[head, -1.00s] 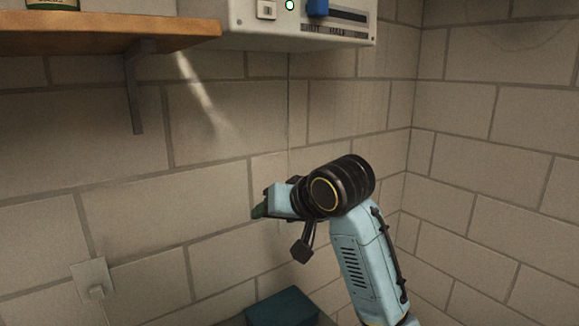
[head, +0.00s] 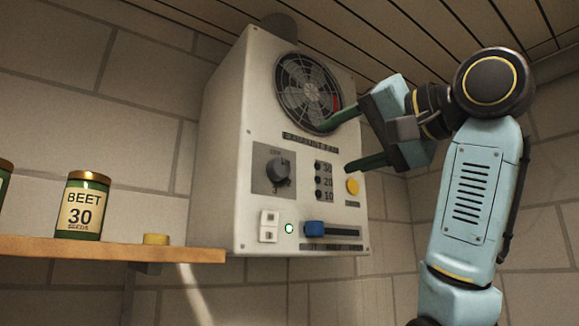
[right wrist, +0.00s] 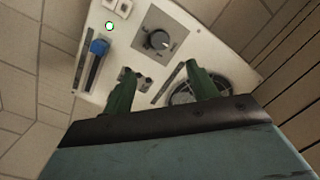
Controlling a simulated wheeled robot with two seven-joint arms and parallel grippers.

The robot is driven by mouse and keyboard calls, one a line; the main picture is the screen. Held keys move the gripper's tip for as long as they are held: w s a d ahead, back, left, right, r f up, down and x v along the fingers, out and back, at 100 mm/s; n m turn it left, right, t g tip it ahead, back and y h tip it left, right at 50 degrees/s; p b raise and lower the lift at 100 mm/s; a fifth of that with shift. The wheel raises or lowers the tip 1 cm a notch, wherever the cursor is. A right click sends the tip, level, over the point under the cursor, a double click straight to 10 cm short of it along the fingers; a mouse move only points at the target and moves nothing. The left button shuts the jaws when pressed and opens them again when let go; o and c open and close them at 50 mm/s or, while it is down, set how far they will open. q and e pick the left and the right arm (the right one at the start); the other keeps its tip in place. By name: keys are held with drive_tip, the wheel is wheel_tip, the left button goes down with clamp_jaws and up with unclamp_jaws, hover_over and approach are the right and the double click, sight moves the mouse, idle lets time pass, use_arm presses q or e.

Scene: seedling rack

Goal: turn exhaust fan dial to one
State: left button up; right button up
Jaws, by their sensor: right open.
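The exhaust fan dial (head: 279,170) is a dark round knob on a grey square plate, on the front of a white wall-mounted control box (head: 226,150). Its markings are too small to read. The dial also shows in the right wrist view (right wrist: 158,40), beyond the fingers. My right gripper (head: 335,143) is open and empty, with two green fingers, to the right of the dial and apart from it. In the right wrist view, the gripper (right wrist: 160,90) has its fingers spread over the box face. My left gripper is not in view.
The box also carries a fan grille (head: 308,92), a blue slider (head: 315,228), a yellow button (head: 352,187), a green light (head: 289,228) and white switches (head: 269,226). A wooden shelf (head: 120,250) at left holds a beet seed can (head: 83,205).

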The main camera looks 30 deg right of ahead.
sight(284, 167)
drive_tip(key=p+x, duration=0.6)
drive_tip(key=x, duration=0.6)
drive_tip(key=shift+w+r, duration=0.1)
drive_tip(key=shift+w+a, duration=0.15)
drive_tip(key=shift+w, duration=0.45)
drive_tip(key=c, duration=1)
